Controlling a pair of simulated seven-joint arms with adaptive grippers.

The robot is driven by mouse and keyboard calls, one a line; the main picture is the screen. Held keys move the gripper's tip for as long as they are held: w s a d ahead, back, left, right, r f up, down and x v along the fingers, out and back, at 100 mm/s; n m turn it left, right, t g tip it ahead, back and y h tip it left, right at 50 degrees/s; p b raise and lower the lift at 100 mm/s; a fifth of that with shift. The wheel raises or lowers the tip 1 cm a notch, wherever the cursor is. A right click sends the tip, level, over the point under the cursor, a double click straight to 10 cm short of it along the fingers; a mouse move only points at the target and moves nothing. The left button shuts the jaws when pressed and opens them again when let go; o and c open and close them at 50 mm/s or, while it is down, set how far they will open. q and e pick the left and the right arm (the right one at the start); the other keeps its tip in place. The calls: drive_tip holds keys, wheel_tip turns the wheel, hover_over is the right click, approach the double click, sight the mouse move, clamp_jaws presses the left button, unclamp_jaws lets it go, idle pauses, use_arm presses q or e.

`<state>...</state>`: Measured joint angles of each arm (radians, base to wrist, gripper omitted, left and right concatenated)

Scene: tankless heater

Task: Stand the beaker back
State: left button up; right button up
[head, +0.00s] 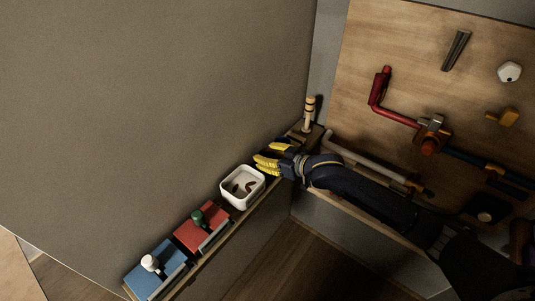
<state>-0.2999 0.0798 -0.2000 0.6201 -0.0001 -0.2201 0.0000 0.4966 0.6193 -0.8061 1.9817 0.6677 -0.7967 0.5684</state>
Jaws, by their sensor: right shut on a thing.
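My right gripper (268,158), with yellow fingers, is over the narrow wooden ledge (213,252) near the corner, just behind and to the right of a white square bowl. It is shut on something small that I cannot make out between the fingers. No beaker shows clearly in the head view. My left gripper is not in view.
The white bowl (231,201) holds dark pieces. A wooden peg-like post (309,112) stands at the corner. The wooden panel (375,45) carries a red pipe (377,92) and valve (431,133).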

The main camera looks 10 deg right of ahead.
drive_tip(key=shift+f, duration=0.5)
idle(0.8)
drive_tip(key=o, duration=1.4)
drive_tip(key=shift+o, duration=0.2)
drive_tip(key=v, duration=1.2)
drive_tip(key=shift+d, duration=0.1)
